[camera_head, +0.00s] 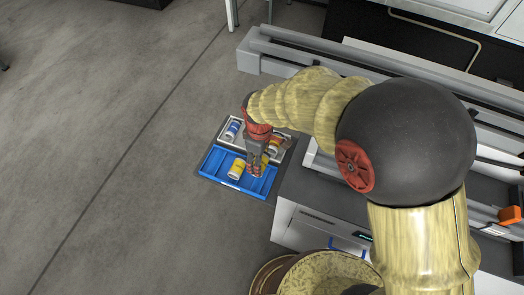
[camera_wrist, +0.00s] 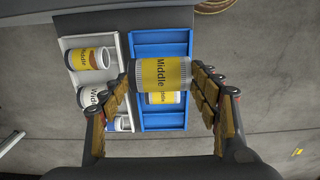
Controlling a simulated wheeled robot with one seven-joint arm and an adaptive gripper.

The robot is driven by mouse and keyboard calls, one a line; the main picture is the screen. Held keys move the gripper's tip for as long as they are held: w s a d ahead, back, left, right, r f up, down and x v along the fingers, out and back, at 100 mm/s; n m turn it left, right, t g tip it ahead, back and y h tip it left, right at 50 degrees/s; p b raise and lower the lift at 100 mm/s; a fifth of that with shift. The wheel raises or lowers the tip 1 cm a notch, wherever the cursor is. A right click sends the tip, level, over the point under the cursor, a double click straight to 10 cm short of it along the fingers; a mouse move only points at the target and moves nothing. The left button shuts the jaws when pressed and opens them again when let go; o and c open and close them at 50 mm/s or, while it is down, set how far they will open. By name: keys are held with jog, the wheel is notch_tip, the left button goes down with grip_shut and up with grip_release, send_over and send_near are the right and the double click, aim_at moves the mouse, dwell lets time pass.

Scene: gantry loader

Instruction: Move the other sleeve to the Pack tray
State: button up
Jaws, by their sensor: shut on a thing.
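My gripper (camera_wrist: 163,86) is shut on a yellow sleeve with grey ends (camera_wrist: 160,72), labelled "Middle", held crosswise between the fingers. In the head view my gripper (camera_head: 256,168) is over the right part of the blue tray (camera_head: 211,161), and the held sleeve is mostly hidden by the fingers. The blue tray (camera_wrist: 160,38) lies beneath the held sleeve in the wrist view. Another yellow sleeve (camera_head: 236,169) lies in this tray; it shows partly behind the held one in the wrist view (camera_wrist: 163,98). I cannot read any tray name.
A light grey tray (camera_wrist: 63,44) adjoins the blue one. It holds an orange-banded sleeve (camera_wrist: 88,59), a white sleeve reading "Wide" (camera_wrist: 90,97) and a blue-banded sleeve (camera_head: 232,130). A grey machine body (camera_head: 300,225) stands to the right. Open floor (camera_head: 100,200) lies left.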

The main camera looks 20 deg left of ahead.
jog(key=shift+s+f+b, duration=0.15)
jog(key=shift+f+b, duration=0.2)
jog(key=shift+f, duration=0.2)
jog(key=shift+f+b, duration=2.75)
jog(key=shift+f, duration=1.75)
jog(key=o, duration=1.6)
jog(key=shift+c, duration=0.2)
notch_tip(320, 180, up, 12)
jog(key=shift+f, duration=0.15)
jog(key=shift+r+p, duration=2.2)
jog(key=shift+r, duration=1)
